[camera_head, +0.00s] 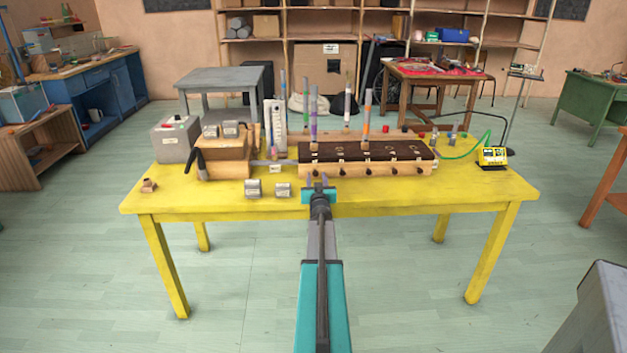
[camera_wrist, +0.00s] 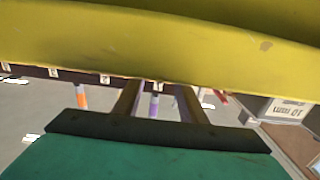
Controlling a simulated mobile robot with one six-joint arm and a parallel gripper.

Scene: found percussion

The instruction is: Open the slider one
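A wooden box (camera_head: 368,170) with a dark top and several round knobs along its front stands on the yellow table (camera_head: 420,198). Upright banded sticks rise from or behind it, including a purple one (camera_head: 313,130) and an orange one (camera_head: 366,118). I cannot tell which part is slider one; the labels are too small to read. My gripper (camera_head: 318,182) is at the table's front edge, in front of the box's left part. In the wrist view its two fingers (camera_wrist: 157,100) are apart with nothing between them, with the purple stick (camera_wrist: 155,107) beyond.
Two small grey blocks, one left (camera_head: 253,188) and one right (camera_head: 283,190), lie left of my gripper. A grey box (camera_head: 176,140) and a wooden block stack (camera_head: 225,158) stand further left. A yellow device (camera_head: 492,157) with a green cable is at right. The table's right front is clear.

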